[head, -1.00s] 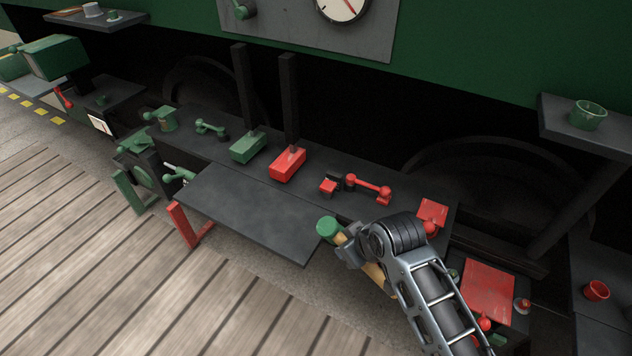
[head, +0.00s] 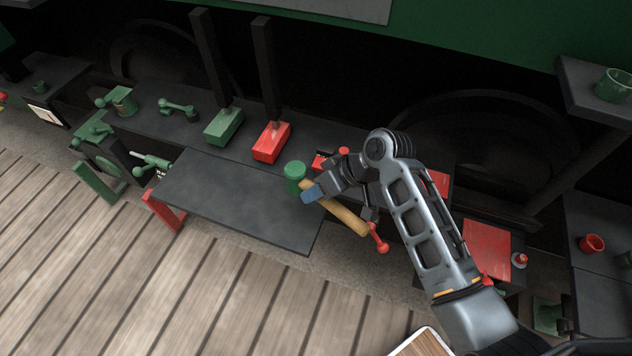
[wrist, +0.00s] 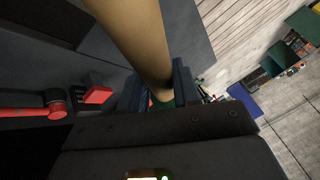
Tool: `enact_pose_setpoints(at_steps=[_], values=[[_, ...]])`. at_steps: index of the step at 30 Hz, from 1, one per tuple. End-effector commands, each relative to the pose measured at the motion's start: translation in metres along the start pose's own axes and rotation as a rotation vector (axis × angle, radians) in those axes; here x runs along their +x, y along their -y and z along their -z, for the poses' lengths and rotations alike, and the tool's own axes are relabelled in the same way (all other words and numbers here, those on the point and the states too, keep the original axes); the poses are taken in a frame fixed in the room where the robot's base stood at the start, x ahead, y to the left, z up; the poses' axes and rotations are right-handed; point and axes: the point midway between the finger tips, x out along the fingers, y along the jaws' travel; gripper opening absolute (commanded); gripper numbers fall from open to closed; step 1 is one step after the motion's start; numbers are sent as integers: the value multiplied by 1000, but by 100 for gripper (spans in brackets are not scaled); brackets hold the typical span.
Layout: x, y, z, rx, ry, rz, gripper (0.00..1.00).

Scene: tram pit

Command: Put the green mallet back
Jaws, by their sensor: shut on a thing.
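The green mallet has a green head (head: 296,177) and a pale wooden handle (head: 345,217). My gripper (head: 313,192) is shut on the handle close to the head. It holds the mallet tilted over the back right part of the dark front shelf (head: 235,197); whether the head touches anything is unclear. In the wrist view the handle (wrist: 138,38) runs down between the fingers, with a sliver of the green head (wrist: 161,103) showing past them.
A green block (head: 223,128) and a red block (head: 270,143) stand by dark posts behind the shelf. My arm partly hides red parts at the right. A red ball-ended lever (head: 377,238) shows below the handle. The front shelf's top is clear.

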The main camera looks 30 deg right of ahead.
Motion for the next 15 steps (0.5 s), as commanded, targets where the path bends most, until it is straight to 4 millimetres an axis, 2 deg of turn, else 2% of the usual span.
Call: enact_pose_setpoints(at_steps=[3, 15], values=[[14, -6, -8, -1, -2, 0, 0], [44, -21, -25, -2, -3, -1, 0]])
